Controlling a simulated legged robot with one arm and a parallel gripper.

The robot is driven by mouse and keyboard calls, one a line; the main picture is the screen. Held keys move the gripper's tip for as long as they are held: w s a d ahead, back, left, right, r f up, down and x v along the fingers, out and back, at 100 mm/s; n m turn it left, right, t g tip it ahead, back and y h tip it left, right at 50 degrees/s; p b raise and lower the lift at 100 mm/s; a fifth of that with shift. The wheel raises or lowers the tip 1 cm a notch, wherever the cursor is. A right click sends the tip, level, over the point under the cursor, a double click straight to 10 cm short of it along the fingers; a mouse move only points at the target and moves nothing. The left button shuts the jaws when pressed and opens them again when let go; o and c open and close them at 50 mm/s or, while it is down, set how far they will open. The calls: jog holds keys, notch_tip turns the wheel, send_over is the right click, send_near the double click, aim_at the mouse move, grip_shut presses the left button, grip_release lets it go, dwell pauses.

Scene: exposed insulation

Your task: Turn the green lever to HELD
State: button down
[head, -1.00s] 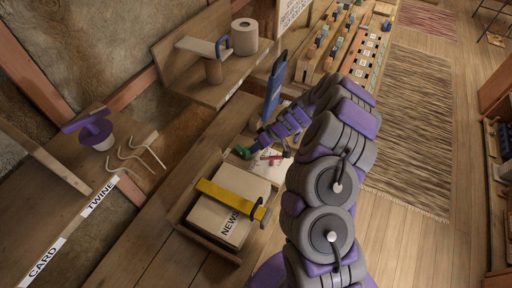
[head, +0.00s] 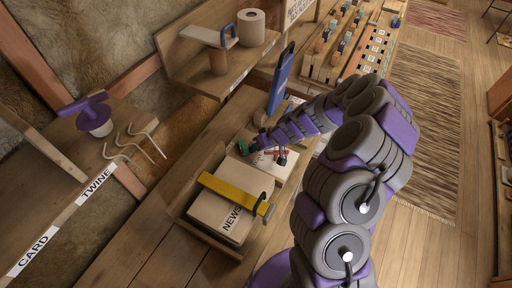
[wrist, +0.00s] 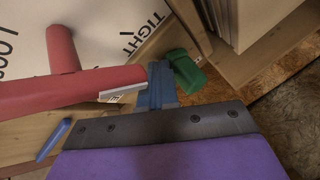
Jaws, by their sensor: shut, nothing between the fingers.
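The green lever (head: 243,147) shows at the edge of the wooden bench, just left of my gripper (head: 257,146). In the wrist view the green lever (wrist: 187,71) lies right beside the blue fingertips of my gripper (wrist: 160,75). The fingers are shut with nothing between them. I cannot tell whether they touch the lever. No HELD marking is readable in either view.
A red handle (wrist: 75,92) on a white board (wrist: 100,30) marked TIGHT is close to the fingers' left. A NEWS box (head: 225,213) with a yellow bar (head: 235,195) stands in front. A blue upright piece (head: 281,80) rises behind.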

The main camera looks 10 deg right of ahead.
jog(key=shift+w, duration=0.15)
jog(key=shift+w+b, duration=0.5)
jog(key=shift+w, duration=0.2)
